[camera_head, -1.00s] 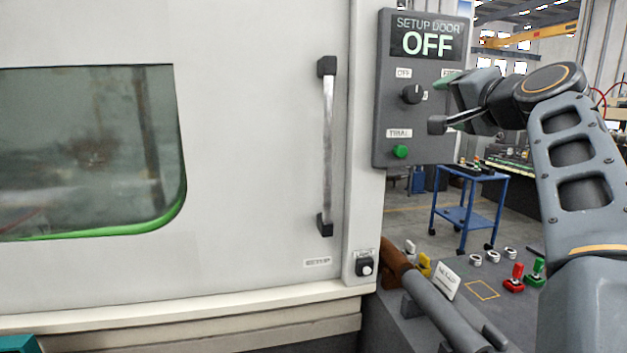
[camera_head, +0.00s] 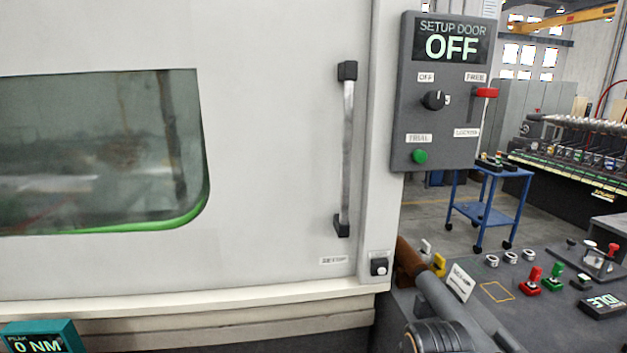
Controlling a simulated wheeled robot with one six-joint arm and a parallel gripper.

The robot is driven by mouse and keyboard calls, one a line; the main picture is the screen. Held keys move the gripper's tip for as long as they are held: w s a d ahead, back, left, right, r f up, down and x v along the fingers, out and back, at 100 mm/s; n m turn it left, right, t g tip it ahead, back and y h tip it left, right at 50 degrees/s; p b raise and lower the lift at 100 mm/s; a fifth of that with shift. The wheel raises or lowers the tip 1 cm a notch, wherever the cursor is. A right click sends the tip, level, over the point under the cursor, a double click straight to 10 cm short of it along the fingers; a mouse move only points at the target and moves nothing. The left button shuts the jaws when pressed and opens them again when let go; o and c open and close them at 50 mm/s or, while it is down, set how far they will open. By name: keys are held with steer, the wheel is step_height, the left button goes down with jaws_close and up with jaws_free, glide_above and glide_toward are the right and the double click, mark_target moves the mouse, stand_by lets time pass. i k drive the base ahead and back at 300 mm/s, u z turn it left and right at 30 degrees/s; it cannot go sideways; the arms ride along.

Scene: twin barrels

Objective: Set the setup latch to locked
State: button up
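The setup latch is a red handle (camera_head: 487,92) on the right side of the grey control panel (camera_head: 408,120). It sits at the top of a vertical slot, just under the FREE label (camera_head: 475,77). The LOCKED label (camera_head: 466,132) is at the slot's lower end. The panel display (camera_head: 450,42) reads SETUP DOOR OFF. A black knob (camera_head: 434,100) points toward the right, and a green TRIAL button (camera_head: 420,156) is below it.
The machine door has a window and a vertical handle (camera_head: 347,150). A bench (camera_head: 480,320) at lower right holds red and green toggle pieces and a small display. A blue cart (camera_head: 482,212) stands behind. A teal box (camera_head: 40,337) reads PEAK 0 NM.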

mark_target(483, 92)
steer(key=z, duration=0.4)
steer(key=k, duration=0.55)
steer(key=z, duration=0.75)
steer(key=i, duration=0.8)
steer(key=u, duration=0.5)
